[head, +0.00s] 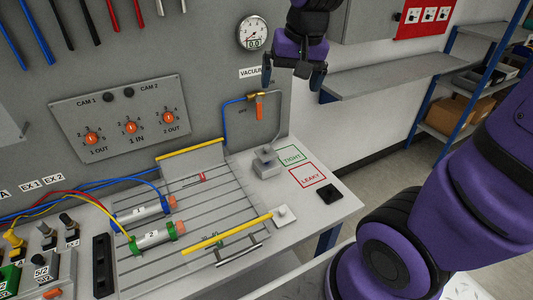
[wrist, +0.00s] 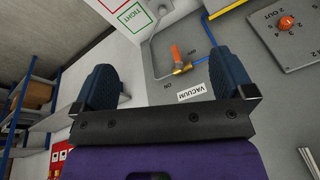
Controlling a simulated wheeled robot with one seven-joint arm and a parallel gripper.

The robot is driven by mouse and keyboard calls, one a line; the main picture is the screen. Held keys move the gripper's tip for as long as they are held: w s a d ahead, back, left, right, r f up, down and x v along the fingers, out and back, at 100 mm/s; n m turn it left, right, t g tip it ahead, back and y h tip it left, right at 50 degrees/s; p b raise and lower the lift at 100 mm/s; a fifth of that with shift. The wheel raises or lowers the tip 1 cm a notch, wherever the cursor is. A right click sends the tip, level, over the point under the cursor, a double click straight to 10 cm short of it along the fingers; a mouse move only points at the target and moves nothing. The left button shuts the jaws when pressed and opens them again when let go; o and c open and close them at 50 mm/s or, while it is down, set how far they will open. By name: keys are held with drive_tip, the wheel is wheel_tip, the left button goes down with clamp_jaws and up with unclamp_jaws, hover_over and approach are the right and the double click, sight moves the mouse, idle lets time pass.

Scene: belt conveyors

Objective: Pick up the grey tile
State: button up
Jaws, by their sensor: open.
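A pale grey tile (head: 283,215) with a small raised knob lies on the bench, at the end of a yellow bar and left of a black tile (head: 330,194). My gripper (head: 292,72) is open and empty, high above the bench near the pressure gauge, well apart from the tile. In the wrist view, the two dark blue fingers (wrist: 158,65) are spread wide with nothing between them. I cannot make out the grey tile in the wrist view.
A grey block fixture (head: 265,165) stands beside the green TIGHT box (head: 291,155) and red LEAKY box (head: 307,175). An orange-handled valve (head: 259,107) and blue hose stick out from the panel. A slotted plate (head: 205,250) with cylinders and yellow bars fills the bench's left.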

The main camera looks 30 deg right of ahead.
drive_tip(key=w+f+m+g, duration=0.1)
drive_tip(key=w+f+m, duration=0.1)
drive_tip(key=w+f, duration=0.55)
drive_tip(key=m+g, duration=0.2)
drive_tip(key=m, duration=0.1)
approach(267, 146)
drive_tip(key=shift+s+a+h, duration=0.3)
drive_tip(key=shift+s+a, duration=0.1)
drive_tip(key=shift+a, duration=0.1)
wheel_tip(267, 146, down, 6)
drive_tip(key=shift+r, duration=0.2)
drive_tip(key=shift+w+d+f, duration=0.1)
drive_tip(key=shift+w+f, duration=0.05)
drive_tip(key=shift+f, duration=1.2)
drive_tip(key=shift+w+d+f, duration=0.1)
drive_tip(key=shift+w+f, duration=0.05)
drive_tip(key=shift+f, duration=1.2)
drive_tip(key=shift+c, duration=0.5)
drive_tip(key=c, duration=0.6)
drive_tip(key=shift+r, duration=0.15)
drive_tip(key=shift+c, duration=0.2)
